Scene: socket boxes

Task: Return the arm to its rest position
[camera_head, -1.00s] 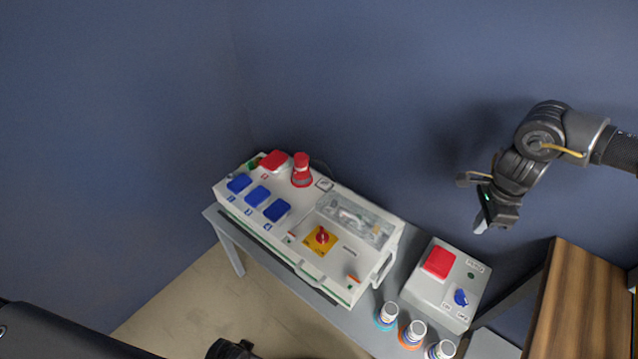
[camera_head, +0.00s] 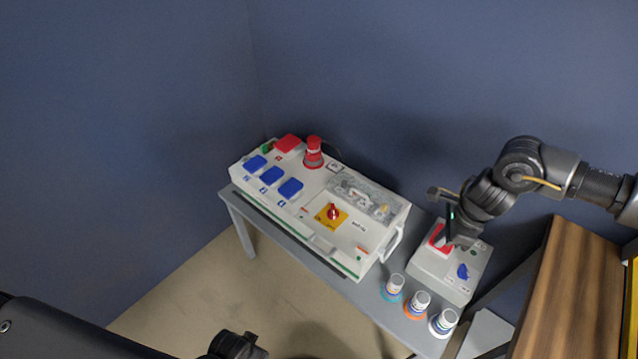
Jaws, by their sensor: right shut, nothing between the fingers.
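My right arm comes in from the right edge. Its gripper (camera_head: 452,228) is shut and empty, and it appears in front of or above the red button (camera_head: 436,240) of the small grey box, partly hiding it; I cannot tell whether they touch. The small grey box (camera_head: 432,268) also has a blue knob (camera_head: 463,271). My left arm shows at the lower left, and a dark part of it (camera_head: 234,346) sits at the bottom edge; its fingers cannot be made out.
A long white socket box (camera_head: 310,222) with blue sockets, a red beacon (camera_head: 313,152) and a red-yellow switch (camera_head: 333,212) stands on the grey table (camera_head: 345,290). Three small containers (camera_head: 418,303) stand in front of the grey box. A wooden surface (camera_head: 568,290) lies at right.

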